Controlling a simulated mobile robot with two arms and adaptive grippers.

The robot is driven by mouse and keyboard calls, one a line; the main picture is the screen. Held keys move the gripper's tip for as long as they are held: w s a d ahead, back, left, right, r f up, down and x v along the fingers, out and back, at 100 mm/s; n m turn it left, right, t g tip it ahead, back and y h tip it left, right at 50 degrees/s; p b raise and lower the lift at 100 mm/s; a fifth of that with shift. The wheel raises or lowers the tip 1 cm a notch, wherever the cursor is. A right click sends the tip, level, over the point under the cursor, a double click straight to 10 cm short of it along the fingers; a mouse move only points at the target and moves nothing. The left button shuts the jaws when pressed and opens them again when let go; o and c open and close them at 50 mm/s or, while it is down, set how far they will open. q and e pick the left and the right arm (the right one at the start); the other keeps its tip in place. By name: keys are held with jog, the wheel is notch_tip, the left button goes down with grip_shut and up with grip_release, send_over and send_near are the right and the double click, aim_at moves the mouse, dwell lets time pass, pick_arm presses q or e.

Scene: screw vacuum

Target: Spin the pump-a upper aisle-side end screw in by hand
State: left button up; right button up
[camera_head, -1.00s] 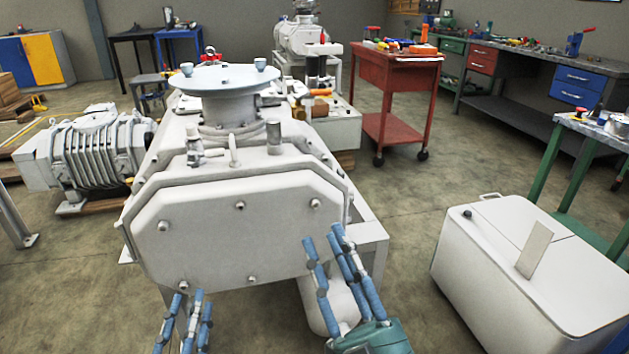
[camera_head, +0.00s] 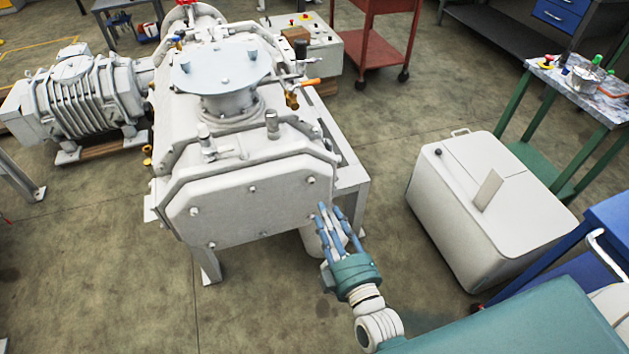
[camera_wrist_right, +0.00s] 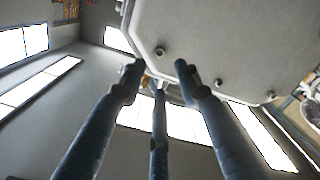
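The large pale-grey pump (camera_head: 245,215) stands in the middle of the head view, its flat end plate facing me. Several small screws sit around the plate. The upper right screw (camera_head: 311,181) is just above my right fingertips. My right gripper (camera_head: 332,210) is by the plate's right edge, its blue fingers pointing up and spread. The right wrist view shows these fingers (camera_wrist_right: 157,75) apart and empty, with a screw (camera_wrist_right: 160,52) just beyond them on the plate. I cannot tell which screw this is, or whether a fingertip touches the plate. My left gripper is out of view.
A white box-shaped unit (camera_head: 480,215) stands on the floor at right, with a green-legged table (camera_head: 575,95) behind it. A red cart (camera_head: 385,40) stands behind the pump. A ribbed pump unit (camera_head: 80,105) is at left. The floor between pump and white unit is clear.

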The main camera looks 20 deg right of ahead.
aim_at(311, 183)
jog(key=w, duration=0.9)
jog(key=shift+w+a, duration=0.2)
jog(key=shift+w, duration=0.2)
grip_shut()
